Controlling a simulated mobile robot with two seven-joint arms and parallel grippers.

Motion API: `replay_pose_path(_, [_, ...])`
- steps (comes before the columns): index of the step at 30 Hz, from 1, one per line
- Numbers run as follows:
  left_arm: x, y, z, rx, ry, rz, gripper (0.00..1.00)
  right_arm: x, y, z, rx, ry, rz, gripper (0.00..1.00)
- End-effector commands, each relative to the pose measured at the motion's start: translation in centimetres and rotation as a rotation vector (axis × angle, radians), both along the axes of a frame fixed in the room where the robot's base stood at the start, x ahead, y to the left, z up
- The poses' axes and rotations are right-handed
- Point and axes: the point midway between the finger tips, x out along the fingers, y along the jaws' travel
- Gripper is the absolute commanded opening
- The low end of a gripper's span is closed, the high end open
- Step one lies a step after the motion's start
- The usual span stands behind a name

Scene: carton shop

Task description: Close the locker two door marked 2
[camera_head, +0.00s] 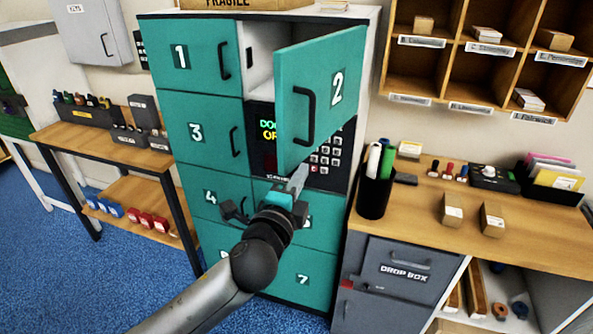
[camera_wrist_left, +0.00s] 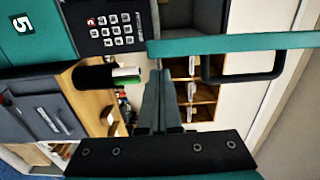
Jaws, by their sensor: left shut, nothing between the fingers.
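The teal locker two door (camera_head: 319,95), marked 2, stands ajar in the head view, swung out toward me from the cabinet's upper right. Its black handle (camera_head: 306,115) is on the left part of its face. The grey inside of the locker (camera_head: 262,55) shows behind it. My left gripper (camera_head: 299,176) is shut and empty, just below the door's lower edge and in front of the keypad panel. In the left wrist view the shut fingers (camera_wrist_left: 161,95) point at the door, seen nearly edge-on (camera_wrist_left: 230,44), with its handle (camera_wrist_left: 243,68). I cannot tell whether they touch it. My right gripper is not in view.
Other teal doors, such as the one marked 1 (camera_head: 192,53), are shut. A keypad (camera_head: 325,150) sits in the cabinet behind the door. A black pen cup (camera_head: 374,195) stands on the wooden counter (camera_head: 420,215) at right. A workbench (camera_head: 100,140) stands at left.

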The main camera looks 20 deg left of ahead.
Motion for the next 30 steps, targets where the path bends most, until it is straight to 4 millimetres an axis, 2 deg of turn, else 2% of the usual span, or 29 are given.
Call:
replay_pose_path(4, [0.2, 0.8, 0.0, 0.000, 0.000, 0.000, 0.00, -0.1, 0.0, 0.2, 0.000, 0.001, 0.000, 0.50])
replay_pose_path(20, [0.3, 1.4, 0.0, 0.002, 0.000, -0.012, 0.00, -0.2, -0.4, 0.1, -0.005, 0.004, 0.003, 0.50])
replay_pose_path(26, [0.8, 3.2, 0.0, 0.006, 0.000, -0.058, 0.00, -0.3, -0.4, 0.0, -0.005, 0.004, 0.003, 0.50])
replay_pose_path(30, [1.4, 5.2, 0.0, 0.008, 0.000, -0.115, 0.00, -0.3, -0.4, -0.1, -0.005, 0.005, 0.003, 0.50])
